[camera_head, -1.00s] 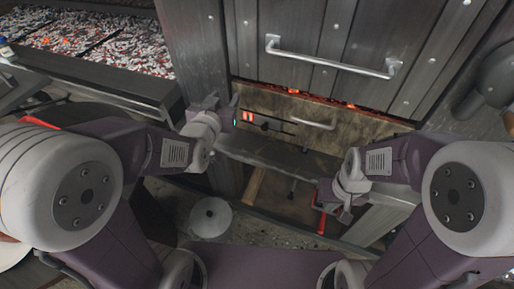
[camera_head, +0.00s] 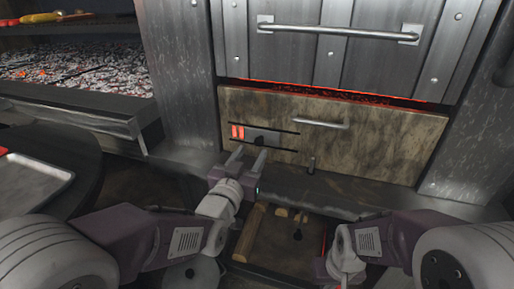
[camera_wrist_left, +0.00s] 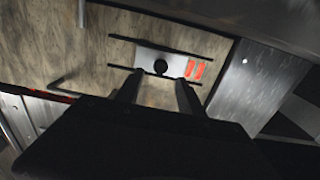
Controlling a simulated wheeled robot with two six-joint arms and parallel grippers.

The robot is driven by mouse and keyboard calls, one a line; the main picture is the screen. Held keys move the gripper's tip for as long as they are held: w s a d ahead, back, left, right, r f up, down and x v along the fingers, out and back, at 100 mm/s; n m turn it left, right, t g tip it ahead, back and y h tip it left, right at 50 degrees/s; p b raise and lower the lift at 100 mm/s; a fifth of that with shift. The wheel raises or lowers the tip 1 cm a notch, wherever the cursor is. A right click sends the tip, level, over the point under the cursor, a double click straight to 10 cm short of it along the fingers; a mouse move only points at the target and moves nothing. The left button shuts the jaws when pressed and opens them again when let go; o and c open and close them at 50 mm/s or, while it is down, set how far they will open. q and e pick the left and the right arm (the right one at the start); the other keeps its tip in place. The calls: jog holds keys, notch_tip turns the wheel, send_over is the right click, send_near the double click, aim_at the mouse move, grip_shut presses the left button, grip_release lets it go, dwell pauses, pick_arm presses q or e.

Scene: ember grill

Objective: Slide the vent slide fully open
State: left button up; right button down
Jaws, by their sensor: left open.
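The vent slide (camera_head: 262,136) is a grey plate with a dark round knob between two dark rails. It is set in the mottled brown panel (camera_head: 390,140) below the grill door. Red glowing slots (camera_head: 237,132) show at its left end. In the left wrist view the slide (camera_wrist_left: 149,57) shows with its knob (camera_wrist_left: 160,66) and the red slots at the right. My left gripper (camera_head: 248,156) is open and empty, just below and in front of the slide. In the left wrist view its fingers (camera_wrist_left: 158,92) point at the knob, apparently short of it. My right gripper (camera_head: 338,264) is low at the right, its jaws unclear.
The grill door has a long bar handle (camera_head: 338,31) above the panel. The panel has a smaller handle (camera_head: 321,124) right of the slide. A ledge (camera_head: 345,195) with a short upright peg runs below. An ember bed (camera_head: 75,67) and a metal tray (camera_head: 30,184) are at the left.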

aim_at(258, 143)
pick_arm(q)
jog(key=b+x, duration=0.1)
jog(key=x, duration=0.4)
jog(key=shift+w+d, duration=0.1)
jog(key=shift+w, duration=0.25)
grip_shut()
jog(key=shift+f, duration=0.1)
dwell(0.9)
